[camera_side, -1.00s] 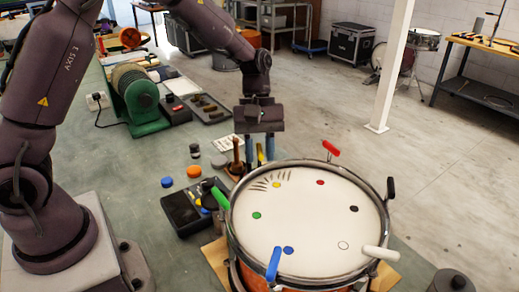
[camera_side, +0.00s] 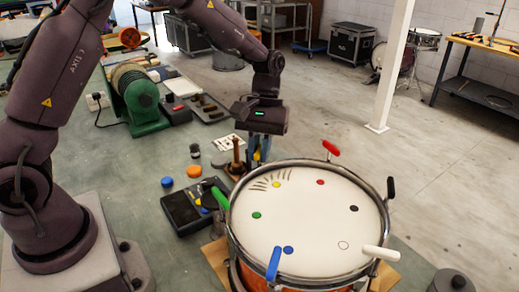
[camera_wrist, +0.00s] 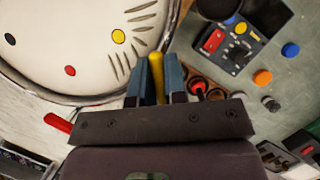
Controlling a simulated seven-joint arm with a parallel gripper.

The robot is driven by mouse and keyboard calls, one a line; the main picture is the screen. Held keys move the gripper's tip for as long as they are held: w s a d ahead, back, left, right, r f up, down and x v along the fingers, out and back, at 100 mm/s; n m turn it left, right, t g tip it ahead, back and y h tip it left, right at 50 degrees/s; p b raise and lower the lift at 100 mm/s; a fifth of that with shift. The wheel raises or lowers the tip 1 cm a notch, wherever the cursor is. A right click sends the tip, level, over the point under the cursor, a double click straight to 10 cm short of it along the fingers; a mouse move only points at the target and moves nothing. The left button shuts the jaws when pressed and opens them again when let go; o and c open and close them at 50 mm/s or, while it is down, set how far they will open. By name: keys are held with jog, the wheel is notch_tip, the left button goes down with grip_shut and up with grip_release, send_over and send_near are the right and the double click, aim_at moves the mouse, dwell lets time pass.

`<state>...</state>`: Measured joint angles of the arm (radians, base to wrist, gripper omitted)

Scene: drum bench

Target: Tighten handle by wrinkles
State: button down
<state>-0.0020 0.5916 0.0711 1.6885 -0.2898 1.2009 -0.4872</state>
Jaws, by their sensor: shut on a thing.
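The drum (camera_side: 300,225) stands upright with a white head (camera_side: 305,222). Dark wrinkles (camera_side: 265,182) fan out on the head beside the yellow dot (camera_side: 277,184); they also show in the wrist view (camera_wrist: 117,62). The yellow handle (camera_wrist: 157,75) is at the rim by these wrinkles. My gripper (camera_side: 258,155) is at the drum's far-left rim, its blue fingers shut on the yellow handle, one on each side in the wrist view. Red (camera_side: 331,148), black (camera_side: 390,188), white (camera_side: 381,253), blue (camera_side: 274,264) and green (camera_side: 220,198) handles stand around the rim.
A black control box (camera_side: 185,210) sits left of the drum, with blue (camera_side: 167,182) and orange (camera_side: 194,171) caps near it. A brown wooden-looking tool (camera_side: 236,158) stands close to my gripper. A green machine (camera_side: 138,100) is further back.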

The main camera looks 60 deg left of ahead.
jog(key=shift+m+g+y, duration=0.3)
jog(key=shift+m+y, duration=0.5)
jog(key=shift+m, duration=1.3)
jog(key=c, duration=1.2)
grip_release()
jog(key=shift+o, duration=0.2)
jog(key=v, duration=1.3)
jog(key=shift+w, duration=0.1)
